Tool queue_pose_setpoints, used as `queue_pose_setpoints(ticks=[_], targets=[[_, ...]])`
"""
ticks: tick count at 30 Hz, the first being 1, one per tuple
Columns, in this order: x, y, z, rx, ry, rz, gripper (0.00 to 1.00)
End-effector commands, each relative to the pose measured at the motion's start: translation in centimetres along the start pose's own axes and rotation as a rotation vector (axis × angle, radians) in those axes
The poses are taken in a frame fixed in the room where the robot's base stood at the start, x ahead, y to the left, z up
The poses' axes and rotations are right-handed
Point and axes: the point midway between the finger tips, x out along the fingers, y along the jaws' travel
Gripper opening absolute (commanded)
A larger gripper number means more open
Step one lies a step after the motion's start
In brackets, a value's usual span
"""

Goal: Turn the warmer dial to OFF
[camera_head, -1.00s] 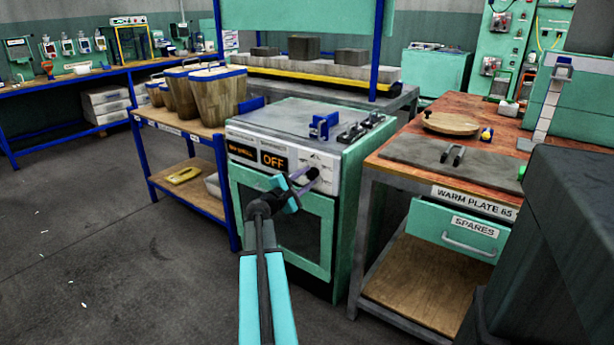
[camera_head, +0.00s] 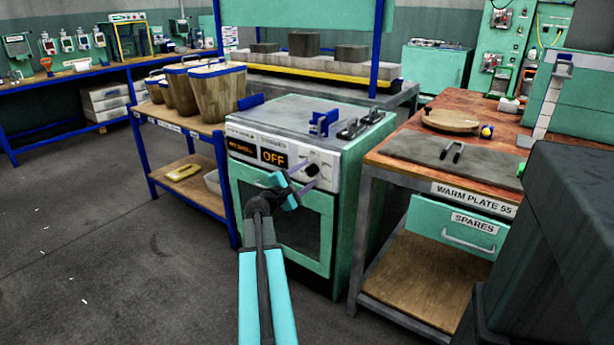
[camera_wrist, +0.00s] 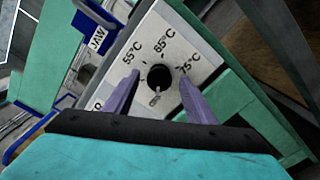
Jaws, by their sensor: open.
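The warmer dial is a round black knob (camera_wrist: 159,77) on a pale panel (camera_wrist: 180,45) marked 55, 65 and 75 °C. A small mark sits just below the knob in the wrist view; I cannot read it or the knob's pointer. In the head view the dial (camera_head: 313,170) is on the front of the green warmer (camera_head: 322,235). The orange display (camera_head: 273,156) beside it reads OFF. My gripper (camera_wrist: 158,74) is open, with one purple finger on each side of the knob. It also shows in the head view (camera_head: 308,173); contact with the knob cannot be told.
A blue bracket (camera_head: 323,122) and dark handles stand on the warmer's top. A shelf with wooden buckets (camera_head: 218,93) is on the left. A bench with a grey plate (camera_head: 430,155) is close on the right. Open floor (camera_head: 100,260) lies at front left.

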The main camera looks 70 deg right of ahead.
Motion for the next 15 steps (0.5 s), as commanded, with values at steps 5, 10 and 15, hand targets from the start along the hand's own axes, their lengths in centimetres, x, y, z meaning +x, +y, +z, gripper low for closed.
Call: queue_pose_setpoints(ticks=[5, 10, 15], targets=[[-1.4, 0.0, 0.1, 0.000, 0.001, 0.000, 0.51], [-3.5, 0.0, 0.1, -0.001, 0.002, 0.001, 0.51], [-5.9, 0.0, 0.2, -0.001, 0.002, 0.001, 0.51]])
